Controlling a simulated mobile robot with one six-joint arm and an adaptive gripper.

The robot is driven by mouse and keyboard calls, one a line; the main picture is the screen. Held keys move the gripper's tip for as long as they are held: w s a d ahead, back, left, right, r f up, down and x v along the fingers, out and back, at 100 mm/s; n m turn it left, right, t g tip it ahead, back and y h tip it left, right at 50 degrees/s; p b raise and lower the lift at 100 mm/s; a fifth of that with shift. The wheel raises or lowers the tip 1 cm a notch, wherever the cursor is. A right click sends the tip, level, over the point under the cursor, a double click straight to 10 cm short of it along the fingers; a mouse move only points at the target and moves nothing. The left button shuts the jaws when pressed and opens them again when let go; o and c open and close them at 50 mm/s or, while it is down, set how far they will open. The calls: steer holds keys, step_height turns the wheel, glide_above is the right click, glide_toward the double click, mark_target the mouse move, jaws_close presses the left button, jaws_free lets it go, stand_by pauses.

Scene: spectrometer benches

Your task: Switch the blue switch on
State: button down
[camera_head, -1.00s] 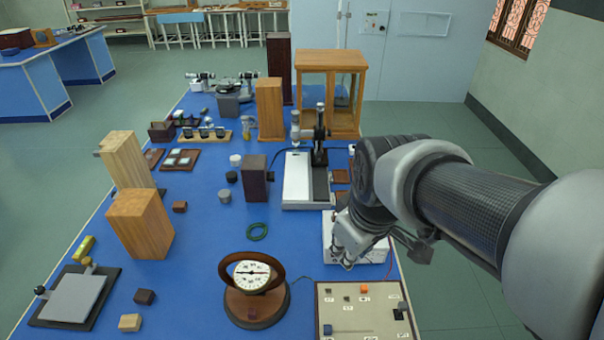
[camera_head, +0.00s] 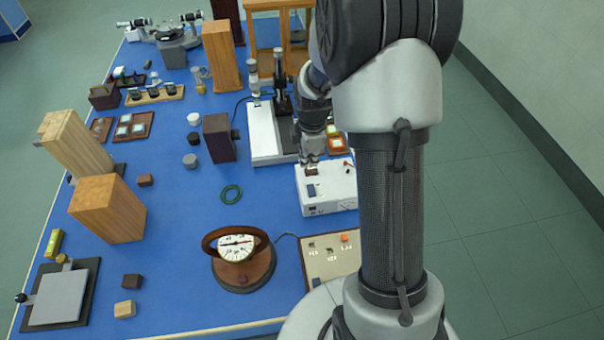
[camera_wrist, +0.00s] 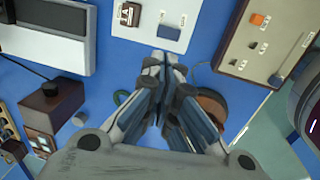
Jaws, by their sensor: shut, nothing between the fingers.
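A white box (camera_head: 338,182) stands on the blue table, with a small blue switch (camera_head: 312,190) on its top near the front left and a brown-and-white switch (camera_wrist: 130,13) near it. The blue switch also shows in the wrist view (camera_wrist: 170,32). My gripper (camera_head: 312,163) is shut and empty, pointing down over the left part of the white box. In the wrist view its fingertips (camera_wrist: 161,57) lie close to the blue switch; I cannot tell whether they touch. Whether the switch is on or off is too small to tell.
A beige panel (camera_head: 320,262) in front of the box carries an orange part (camera_head: 346,238); a small blue block (camera_wrist: 276,80) on it shows in the wrist view. A round dial (camera_head: 238,248) stands left of the panel. A microscope-like stand (camera_head: 282,95) rises behind the box.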

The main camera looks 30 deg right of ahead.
steer(key=shift+s, duration=0.1)
steer(key=b, duration=0.3)
glide_above(306, 188)
steer(key=s, duration=0.1)
step_height(306, 188, down, 12)
steer(key=shift+a+f, duration=0.15)
steer(key=shift+f, duration=0.1)
steer(key=shift+w+f, duration=0.1)
steer(key=shift+f, duration=0.55)
steer(key=shift+w+f+b, duration=0.2)
steer(key=shift+f+b, duration=0.25)
steer(key=shift+f, duration=0.1)
steer(key=shift+r, duration=0.15)
